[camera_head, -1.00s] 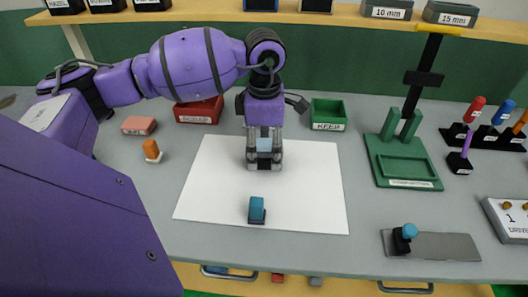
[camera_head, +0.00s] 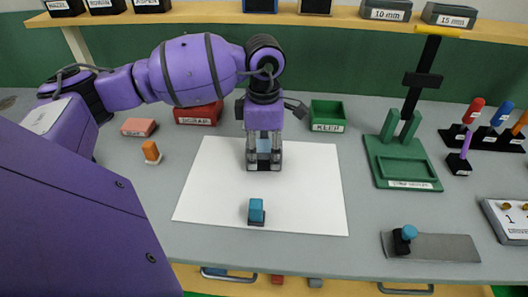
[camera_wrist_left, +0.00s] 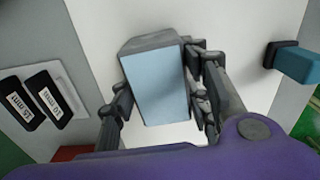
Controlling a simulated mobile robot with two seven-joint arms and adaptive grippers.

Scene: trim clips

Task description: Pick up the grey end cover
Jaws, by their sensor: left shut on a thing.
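My left gripper (camera_head: 264,160) points down over the far part of the white sheet, with its fingers closed on a small piece. In the left wrist view this piece (camera_wrist_left: 158,85) has a light-blue face and a grey edge, and it sits between the fingers of the gripper (camera_wrist_left: 165,110). It is the only piece that fits the grey end cover, but I cannot be sure of its name. In the head view the light-blue face (camera_head: 264,146) shows between the fingers. I cannot tell whether it touches the sheet. My right gripper is not in view.
A teal piece with a dark base (camera_head: 256,211) stands on the white sheet (camera_head: 310,205). A red bin (camera_head: 198,114) and a green bin (camera_head: 327,115) stand behind. A green fixture (camera_head: 402,165) is at right. An orange piece (camera_head: 151,152) is at left.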

